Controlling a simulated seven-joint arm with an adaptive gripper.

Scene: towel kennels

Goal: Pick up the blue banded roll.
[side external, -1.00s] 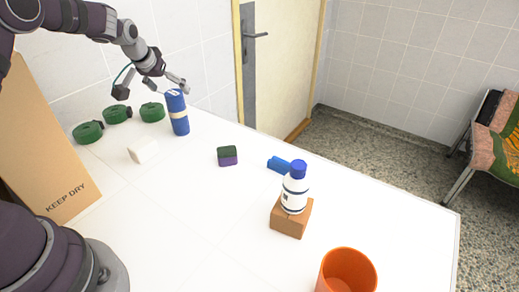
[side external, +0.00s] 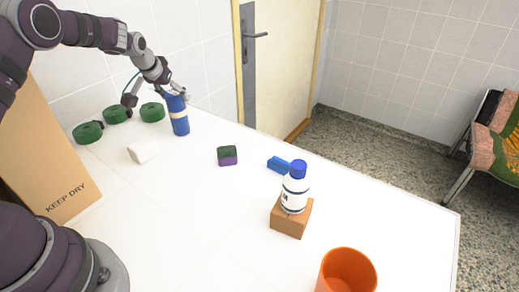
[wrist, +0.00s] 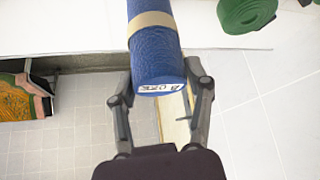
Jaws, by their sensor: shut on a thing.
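The blue banded roll (side external: 179,122) stands upright at the back of the white table, with a pale band around its middle. In the wrist view the roll (wrist: 156,58) runs up from between my fingers, with its tan band and a small printed label on its near end. My gripper (side external: 164,96) is at the roll's top end in the side view. In the wrist view my gripper (wrist: 160,78) has a finger on each side of that end and is shut on it. The roll's base appears to be on the table.
Several green rolls (side external: 152,112) lie left of the blue roll, near a white block (side external: 142,151) and a cardboard box (side external: 45,160). A green-purple sponge (side external: 227,156), blue block (side external: 279,165), bottle (side external: 295,188) on a brown block (side external: 291,216) and orange cup (side external: 346,272) stand rightward.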

